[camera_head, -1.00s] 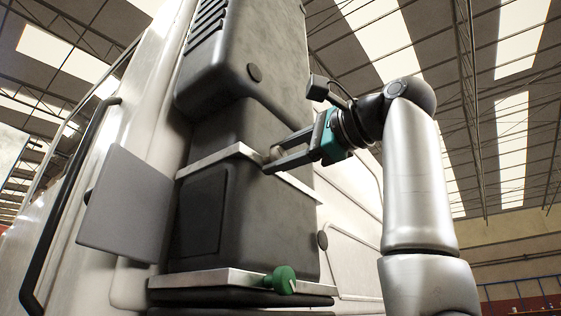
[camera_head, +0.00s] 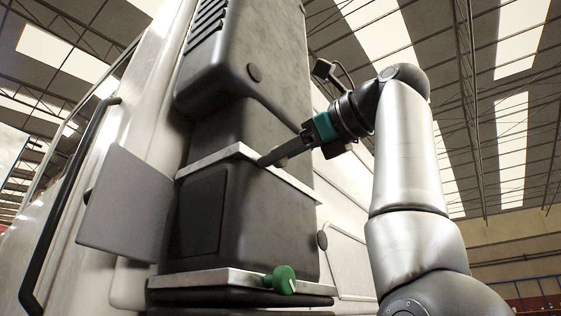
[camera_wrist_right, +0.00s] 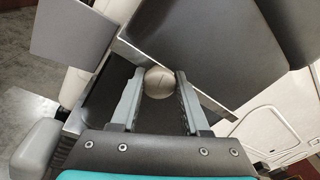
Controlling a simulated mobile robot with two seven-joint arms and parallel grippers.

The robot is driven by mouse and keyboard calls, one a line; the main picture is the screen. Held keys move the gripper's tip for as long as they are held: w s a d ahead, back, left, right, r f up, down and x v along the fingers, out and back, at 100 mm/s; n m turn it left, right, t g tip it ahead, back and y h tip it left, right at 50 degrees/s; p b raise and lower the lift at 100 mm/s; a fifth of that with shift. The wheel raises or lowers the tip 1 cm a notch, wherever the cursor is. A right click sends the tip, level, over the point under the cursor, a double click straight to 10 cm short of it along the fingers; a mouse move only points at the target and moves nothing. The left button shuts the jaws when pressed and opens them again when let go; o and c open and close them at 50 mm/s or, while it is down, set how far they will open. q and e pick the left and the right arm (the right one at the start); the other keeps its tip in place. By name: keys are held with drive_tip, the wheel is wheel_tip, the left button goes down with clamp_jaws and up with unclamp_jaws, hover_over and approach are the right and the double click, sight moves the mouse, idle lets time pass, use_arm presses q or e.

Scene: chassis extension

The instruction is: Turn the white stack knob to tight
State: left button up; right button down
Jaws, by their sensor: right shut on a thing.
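The white stack knob (camera_wrist_right: 158,84) shows in the right wrist view as a pale round knob with a thin dark line on its face. It sits on the metal strip at the dark housing. My right gripper (camera_wrist_right: 158,73) is shut on the knob, one finger on each side of it. In the head view my right gripper (camera_head: 265,161) reaches in from the right to the upper metal flange (camera_head: 232,152), its fingers seen nearly edge-on and hiding most of the knob. My left gripper is in neither view.
A green knob (camera_head: 284,280) sits on the lower metal flange (camera_head: 205,279). A flat grey panel (camera_head: 127,205) sticks out at the left, and a dark handrail (camera_head: 62,210) runs farther left. The dark upper housing (camera_head: 245,60) overhangs the upper flange.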

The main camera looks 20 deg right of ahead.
idle(0.3)
drive_tip(key=shift+f, duration=0.1)
drive_tip(key=shift+c, duration=2)
unclamp_jaws()
drive_tip(key=b+v, duration=0.3)
drive_tip(key=v, duration=1.2)
drive_tip(key=shift+d, duration=0.15)
